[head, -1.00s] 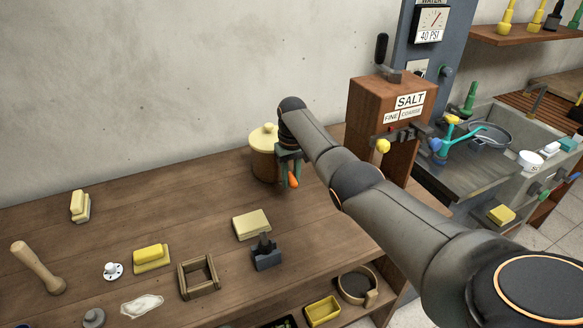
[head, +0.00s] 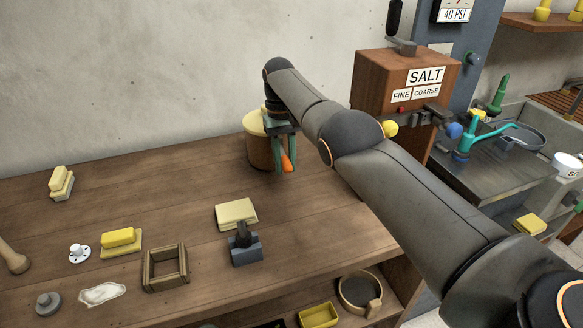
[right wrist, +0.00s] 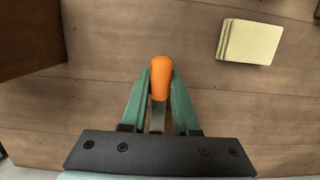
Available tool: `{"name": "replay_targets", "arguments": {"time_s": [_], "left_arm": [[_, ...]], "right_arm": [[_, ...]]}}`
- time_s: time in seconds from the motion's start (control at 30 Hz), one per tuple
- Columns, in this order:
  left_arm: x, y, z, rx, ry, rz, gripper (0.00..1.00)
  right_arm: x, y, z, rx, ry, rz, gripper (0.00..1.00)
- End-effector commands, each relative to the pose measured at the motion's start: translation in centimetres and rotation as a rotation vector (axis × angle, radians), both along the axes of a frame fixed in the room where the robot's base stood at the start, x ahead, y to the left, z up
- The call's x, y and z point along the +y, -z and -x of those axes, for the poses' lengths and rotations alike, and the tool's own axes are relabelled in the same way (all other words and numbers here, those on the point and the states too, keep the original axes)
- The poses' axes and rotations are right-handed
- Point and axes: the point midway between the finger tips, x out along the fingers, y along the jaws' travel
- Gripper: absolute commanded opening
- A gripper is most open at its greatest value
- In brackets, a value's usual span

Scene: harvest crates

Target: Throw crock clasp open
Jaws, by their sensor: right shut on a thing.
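The crock (head: 259,152) is a brown pot with a cream lid (head: 252,123), standing at the back of the wooden bench. Its clasp has an orange lever tip (head: 287,163), seen at the crock's right front side. In the right wrist view the orange clasp tip (right wrist: 160,78) and a grey metal strip stand between the green fingers. My right gripper (head: 280,160) is shut on the clasp, its fingers (right wrist: 159,92) on both sides of it. My arm hides part of the lid. My left gripper is not in view.
A salt box (head: 395,85) stands to the right. Cream slabs (head: 236,213), a dark-handled block (head: 244,248), a wooden frame (head: 165,268) and a yellow block (head: 118,237) lie on the bench.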

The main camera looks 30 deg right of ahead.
Motion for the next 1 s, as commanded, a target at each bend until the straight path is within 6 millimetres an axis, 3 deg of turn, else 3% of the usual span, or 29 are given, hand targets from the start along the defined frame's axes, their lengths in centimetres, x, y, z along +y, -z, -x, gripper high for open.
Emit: {"name": "replay_targets", "arguments": {"time_s": [0.53,0.57,0.6,0.83,1.0], "left_arm": [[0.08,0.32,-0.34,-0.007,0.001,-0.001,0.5],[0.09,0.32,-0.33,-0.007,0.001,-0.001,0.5],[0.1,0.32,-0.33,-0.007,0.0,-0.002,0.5],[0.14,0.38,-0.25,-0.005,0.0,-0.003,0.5],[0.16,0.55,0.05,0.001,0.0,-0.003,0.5]], "right_arm": [[0.48,-0.25,-0.04,0.003,-0.005,-0.001,0.0],[0.48,-0.25,-0.04,0.003,-0.005,-0.001,0.3],[0.48,-0.25,-0.02,0.003,-0.005,-0.001,0.34],[0.36,-0.2,0.05,0.006,-0.003,0.001,0.59],[0.31,-0.16,0.09,0.008,-0.002,0.001,0.59]]}}
